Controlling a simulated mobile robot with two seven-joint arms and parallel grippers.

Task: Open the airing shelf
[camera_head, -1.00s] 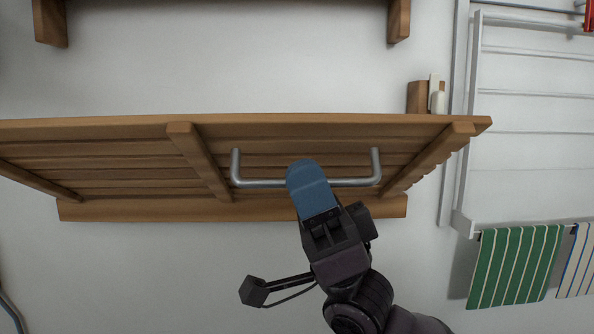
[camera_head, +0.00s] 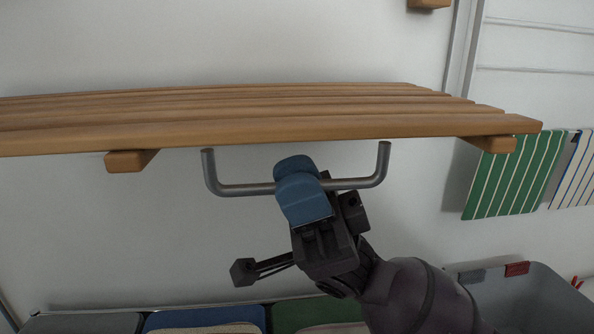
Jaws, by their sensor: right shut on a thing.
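The airing shelf (camera_head: 270,126) is a slatted wooden panel against the white wall, now lying close to level, with its top face in view. A grey metal bar handle (camera_head: 235,189) hangs below its front edge. The fingers hide that part of the bar. My left gripper is not in view.
A green striped cloth (camera_head: 514,178) and a pale striped cloth (camera_head: 578,172) hang from a white rack at the right. A grey bin (camera_head: 530,300) stands at lower right. Several coloured containers or lids (camera_head: 205,318) line the bottom edge.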

